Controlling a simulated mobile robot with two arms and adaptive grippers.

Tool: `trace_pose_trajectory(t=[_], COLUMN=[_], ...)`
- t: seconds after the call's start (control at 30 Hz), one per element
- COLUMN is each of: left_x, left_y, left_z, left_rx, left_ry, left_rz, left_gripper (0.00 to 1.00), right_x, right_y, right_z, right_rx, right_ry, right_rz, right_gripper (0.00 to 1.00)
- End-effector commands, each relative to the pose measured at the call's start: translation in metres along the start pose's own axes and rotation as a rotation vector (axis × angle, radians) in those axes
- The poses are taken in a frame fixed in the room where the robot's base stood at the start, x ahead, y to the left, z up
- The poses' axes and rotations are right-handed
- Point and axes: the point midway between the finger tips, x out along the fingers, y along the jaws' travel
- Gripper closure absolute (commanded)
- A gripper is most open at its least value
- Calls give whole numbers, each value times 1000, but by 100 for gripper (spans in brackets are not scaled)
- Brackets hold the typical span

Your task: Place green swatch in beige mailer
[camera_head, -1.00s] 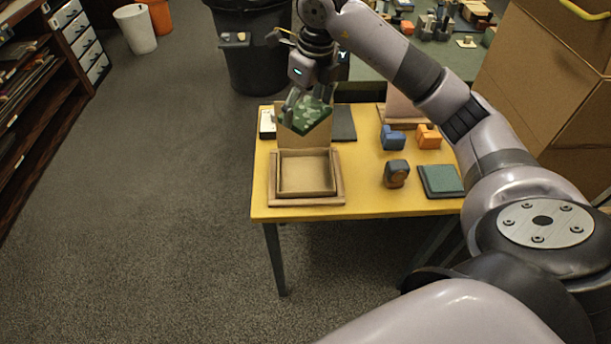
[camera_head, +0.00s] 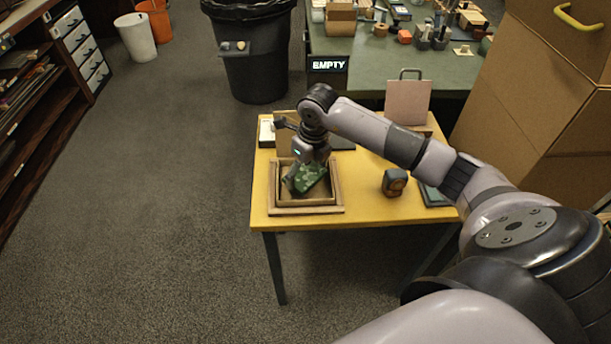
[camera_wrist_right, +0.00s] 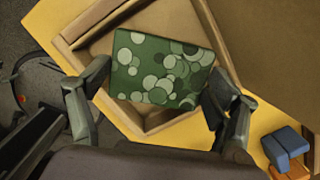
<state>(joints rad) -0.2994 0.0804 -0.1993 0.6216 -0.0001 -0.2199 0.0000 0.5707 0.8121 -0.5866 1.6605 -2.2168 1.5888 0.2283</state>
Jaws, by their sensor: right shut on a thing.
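The green swatch (camera_head: 308,179), patterned with pale round spots, is held in my right gripper (camera_head: 305,178). In the right wrist view the swatch (camera_wrist_right: 160,70) lies between the two fingers of the gripper (camera_wrist_right: 158,85), which are shut on its edges. The beige mailer (camera_head: 330,205) is an open box with a raised lid on the yellow table. The swatch is over or inside the mailer's opening, slightly tilted; I cannot tell if it touches the bottom. In the right wrist view the mailer (camera_wrist_right: 90,45) lies behind the swatch. My left gripper is not in view.
The yellow table (camera_head: 360,211) also holds a dark rounded block (camera_head: 395,182) and a green pad (camera_head: 433,197) to the right. A blue block (camera_wrist_right: 282,141) and an orange block (camera_wrist_right: 293,170) show beside the mailer. Cardboard boxes (camera_head: 535,100) stand at the right.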

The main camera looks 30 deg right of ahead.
Motion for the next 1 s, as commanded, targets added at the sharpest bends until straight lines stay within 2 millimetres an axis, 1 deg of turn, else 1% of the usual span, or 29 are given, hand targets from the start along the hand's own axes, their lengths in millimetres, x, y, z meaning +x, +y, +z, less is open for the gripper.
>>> trace_pose_trajectory(t=[0.03, 0.1, 0.17, 0.4, 0.53, 0.57, 0.6, 0.67, 0.7, 1.0], left_x=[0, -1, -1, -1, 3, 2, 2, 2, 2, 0], left_y=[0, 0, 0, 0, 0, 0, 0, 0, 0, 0], left_z=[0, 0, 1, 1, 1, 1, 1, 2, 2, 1], left_rx=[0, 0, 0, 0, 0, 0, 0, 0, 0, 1], left_ry=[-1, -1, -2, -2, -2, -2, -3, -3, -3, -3], left_rz=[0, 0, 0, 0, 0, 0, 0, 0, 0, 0], left_gripper=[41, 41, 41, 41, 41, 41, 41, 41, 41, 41], right_x=[9, 20, 24, 26, 30, 29, 28, 28, 28, 27], right_y=[1, 1, 1, 0, 0, 0, 0, 0, 0, 0], right_z=[-2, -4, -4, -4, -4, -4, -4, -4, -4, -4], right_rx=[1, 0, -1, -1, -1, -1, -1, -1, -1, -1], right_ry=[4, 3, 1, -1, 0, 0, 0, 0, 0, 0], right_rz=[2, 3, 1, 0, 0, 0, 0, 0, 0, 0], right_gripper=[45, 45, 45, 45, 45, 16, 13, 9, 9, 9])
